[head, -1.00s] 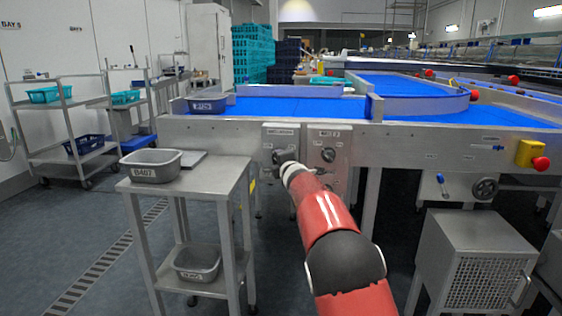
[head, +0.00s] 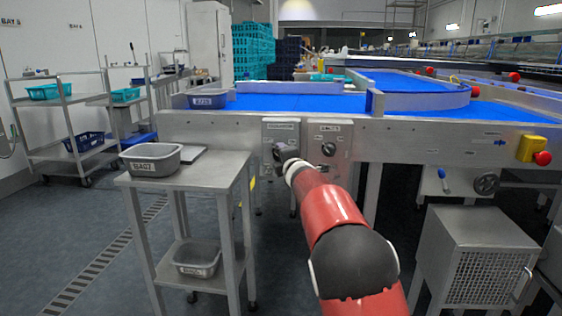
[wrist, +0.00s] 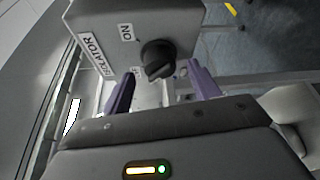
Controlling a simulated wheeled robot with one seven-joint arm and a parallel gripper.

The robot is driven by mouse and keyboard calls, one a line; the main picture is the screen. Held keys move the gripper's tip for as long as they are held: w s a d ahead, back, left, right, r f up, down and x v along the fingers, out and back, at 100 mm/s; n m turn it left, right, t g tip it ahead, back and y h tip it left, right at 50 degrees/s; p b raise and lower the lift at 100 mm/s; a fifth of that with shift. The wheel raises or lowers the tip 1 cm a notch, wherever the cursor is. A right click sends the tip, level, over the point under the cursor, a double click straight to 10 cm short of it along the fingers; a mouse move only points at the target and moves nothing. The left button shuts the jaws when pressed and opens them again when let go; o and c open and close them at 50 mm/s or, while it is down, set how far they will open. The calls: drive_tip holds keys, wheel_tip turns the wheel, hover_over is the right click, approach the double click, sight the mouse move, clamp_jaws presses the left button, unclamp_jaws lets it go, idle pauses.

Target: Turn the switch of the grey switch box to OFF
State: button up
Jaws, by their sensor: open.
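The grey switch box (head: 281,130) is on the front of the conveyor frame. In the wrist view the box (wrist: 95,20) carries an ISOLATOR label, an ON mark and a second mark partly hidden by a finger. Its black rotary switch (wrist: 158,58) sticks out of the face; I cannot tell for sure which mark it points to. My gripper (wrist: 161,80) is open, its two purple fingers apart, with the switch just ahead and between the fingertips. I see no grip on it. In the head view my gripper (head: 284,153) covers the lower part of the box.
A second box with a knob (head: 329,143) sits close to the right on the same frame. A steel stand (head: 215,165) with a grey tub (head: 151,160) is at the left. A yellow box with a red button (head: 532,149) is farther right.

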drive_tip(key=b+v, duration=0.1)
drive_tip(key=v, duration=0.3)
drive_tip(key=shift+s+d, duration=0.1)
drive_tip(key=shift+s, duration=0.3)
drive_tip(key=s+d+r+m+g+h+p, duration=0.2)
drive_tip(key=s+d+m+g+h+p, duration=0.3)
drive_tip(key=s+d+m, duration=1.2)
drive_tip(key=s+d+f+m+g, duration=0.1)
drive_tip(key=s+f+m, duration=0.1)
drive_tip(key=s, duration=0.9)
drive_tip(key=s+d+f+m+g, duration=0.1)
drive_tip(key=s+f, duration=0.4)
drive_tip(key=s, duration=0.5)
drive_tip(key=s+d+f+m+g, duration=0.2)
drive_tip(key=s+f+m+g, duration=0.1)
drive_tip(key=s, duration=0.8)
drive_tip(key=shift+s+f+m+h, duration=0.35)
drive_tip(key=shift+m+h, duration=0.05)
drive_tip(key=shift+m, duration=0.2)
